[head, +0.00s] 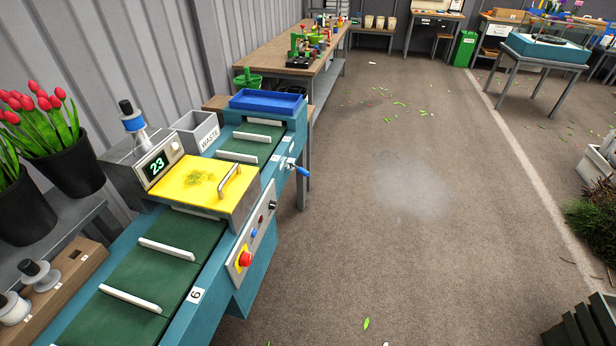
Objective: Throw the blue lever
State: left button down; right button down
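A lever with a blue grip (303,171) sticks out from the right side of the teal machine (262,292), on a silver pivot (290,163). The grip points to the right and slightly down. It stands beyond the yellow cover (203,185) and below the blue tray (268,102). Neither of my grippers shows in the head view, and nothing touches the lever.
A control panel (250,243) with a red button (245,259) and small knobs is on the machine's near side. A wooden workbench (262,50) stands beyond. Black buckets of red tulips (68,160) are at left.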

aim_at(302, 171)
jog(key=i+l+z, duration=0.25)
jog(key=i+l, duration=0.2)
jog(key=i+l+z, duration=0.3)
jog(key=i, duration=0.4)
